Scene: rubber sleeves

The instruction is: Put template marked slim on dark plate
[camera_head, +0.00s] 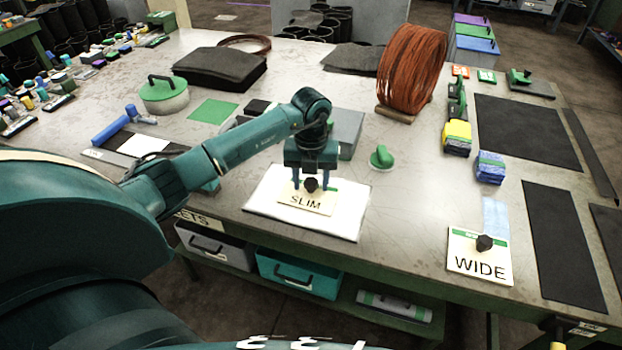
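The template marked SLIM (306,202) is a cream card with a green strip and a black knob (311,184). It is over a white sheet (345,215) near the table's front edge; whether it touches the sheet is hard to tell. My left gripper (311,187) points down over it, its two blue fingers on either side of the knob with gaps showing, so it looks open. Dark plates lie at the right: a large one (527,130) at the back, one (563,240) nearer the front and another (608,228) cut by the picture edge. My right gripper is not in view.
A template marked WIDE (479,262) lies at the front right. A copper-coloured coil (411,70) stands at the back. A green-handled tool (381,157), blue blocks (490,167) and a yellow block (457,135) stand between. The table (410,210) is clear between the two templates.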

